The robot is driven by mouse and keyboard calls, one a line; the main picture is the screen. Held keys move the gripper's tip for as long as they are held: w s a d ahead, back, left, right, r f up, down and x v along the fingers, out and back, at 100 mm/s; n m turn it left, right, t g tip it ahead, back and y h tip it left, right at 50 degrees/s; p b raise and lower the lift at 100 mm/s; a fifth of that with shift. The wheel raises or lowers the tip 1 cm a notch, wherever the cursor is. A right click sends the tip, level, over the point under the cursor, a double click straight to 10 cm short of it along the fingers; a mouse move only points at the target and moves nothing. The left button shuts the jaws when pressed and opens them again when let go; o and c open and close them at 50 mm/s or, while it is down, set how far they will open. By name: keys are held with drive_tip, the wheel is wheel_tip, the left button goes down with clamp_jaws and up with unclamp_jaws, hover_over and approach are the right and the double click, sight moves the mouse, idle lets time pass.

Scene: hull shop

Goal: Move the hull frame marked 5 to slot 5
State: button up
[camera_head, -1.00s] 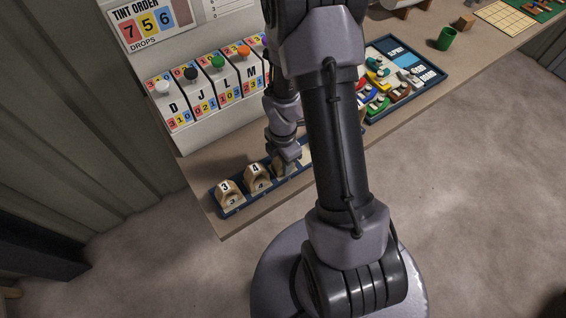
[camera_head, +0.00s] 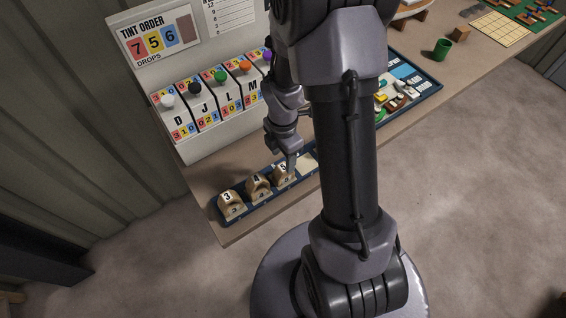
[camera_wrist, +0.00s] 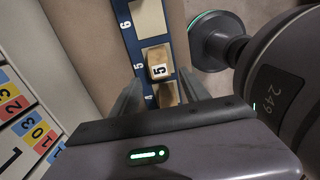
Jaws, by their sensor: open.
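The hull frame marked 5 (camera_head: 282,170) is a small wooden arch block. It sits in the blue rack (camera_head: 212,205), third from the left, beside the frames marked 3 (camera_head: 229,203) and 4 (camera_head: 258,185). In the wrist view the frame marked 5 (camera_wrist: 158,62) stands beside the rack's printed 5, between an empty pale slot marked 6 (camera_wrist: 147,18) and the frame at 4 (camera_wrist: 166,95). My gripper (camera_head: 289,160) is just above the frame marked 5. Its fingers (camera_wrist: 160,84) are apart in the wrist view, with nothing held between them.
A tint order panel with coloured knobs (camera_head: 221,77) stands behind the rack. To the right lie a blue tray of coloured parts (camera_head: 432,88), a green cup (camera_head: 442,48) and a wooden block (camera_head: 460,34). My arm hides the middle of the bench.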

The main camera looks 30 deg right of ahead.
wheel_tip(320, 180, up, 3)
drive_tip(key=shift+f+p, duration=0.1)
drive_tip(key=shift+p, duration=0.2)
wheel_tip(320, 180, up, 7)
drive_tip(key=a+m+t, duration=0.1)
drive_tip(key=a+m, duration=0.1)
drive_tip(key=m, duration=0.2)
wheel_tip(320, 180, up, 6)
drive_tip(key=m+t, duration=0.1)
drive_tip(key=m, duration=0.3)
hover_over(276, 172)
drive_tip(key=a, duration=0.3)
drive_tip(key=s+a+r+m+t+y, duration=0.2)
drive_tip(key=s+a+r+m, duration=0.7)
drive_tip(key=m, duration=0.5)
wheel_tip(276, 172, up, 3)
drive_tip(key=s+t, duration=0.1)
drive_tip(key=s, duration=0.1)
drive_tip(key=shift+s+a+r+m+t, duration=0.2)
drive_tip(key=shift+s+a+m+t, duration=0.05)
drive_tip(key=shift+s+m+t, duration=0.15)
